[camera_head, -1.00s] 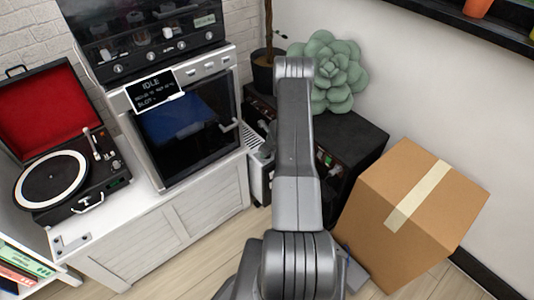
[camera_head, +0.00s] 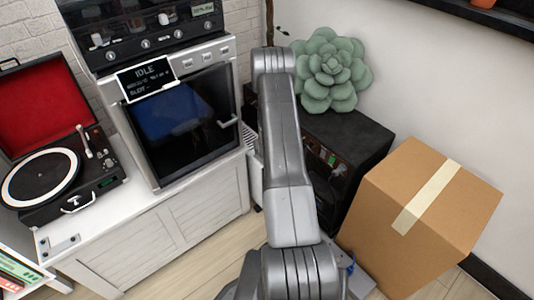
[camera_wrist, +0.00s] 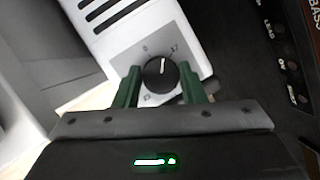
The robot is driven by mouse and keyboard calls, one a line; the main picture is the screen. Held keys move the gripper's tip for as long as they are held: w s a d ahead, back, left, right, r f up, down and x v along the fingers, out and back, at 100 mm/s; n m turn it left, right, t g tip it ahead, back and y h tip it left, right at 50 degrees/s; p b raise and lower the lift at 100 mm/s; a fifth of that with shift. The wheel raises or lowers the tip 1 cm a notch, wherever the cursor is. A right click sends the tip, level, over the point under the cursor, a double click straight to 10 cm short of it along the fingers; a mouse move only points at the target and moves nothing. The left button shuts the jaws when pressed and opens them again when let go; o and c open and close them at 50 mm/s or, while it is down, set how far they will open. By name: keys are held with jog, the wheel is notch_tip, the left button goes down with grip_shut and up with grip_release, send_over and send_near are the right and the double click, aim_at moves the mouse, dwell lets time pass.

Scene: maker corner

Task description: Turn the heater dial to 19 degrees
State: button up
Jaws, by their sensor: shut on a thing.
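The heater (camera_wrist: 130,38) is a white panel with dark vent slots in the wrist view. Its black round dial (camera_wrist: 161,76) has a white pointer line, which points nearly straight up in the picture. Small marks are printed around the dial, too blurred to read surely. My gripper (camera_wrist: 160,88) has its green fingers on both sides of the dial and is shut on it. In the head view my arm hides the dial and gripper; only a narrow strip of the heater (camera_head: 250,145) shows beside the white cabinet.
A black amplifier (camera_head: 352,135) with a green succulent (camera_head: 331,70) on top stands close right of the heater. A cardboard box (camera_head: 420,215) is at right. The white cabinet (camera_head: 165,235) bears an oven (camera_head: 180,125) and a record player (camera_head: 65,175).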

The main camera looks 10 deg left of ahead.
jog(key=shift+a+m+h+p, duration=0.1)
jog(key=shift+m+h+p, duration=0.45)
jog(key=shift+m, duration=1.35)
jog(key=o, duration=1)
jog(key=p+v, duration=0.2)
jog(key=v, duration=1.2)
jog(key=shift+a+p, duration=0.25)
jog(key=shift+p, duration=0.1)
jog(key=shift+f, duration=0.1)
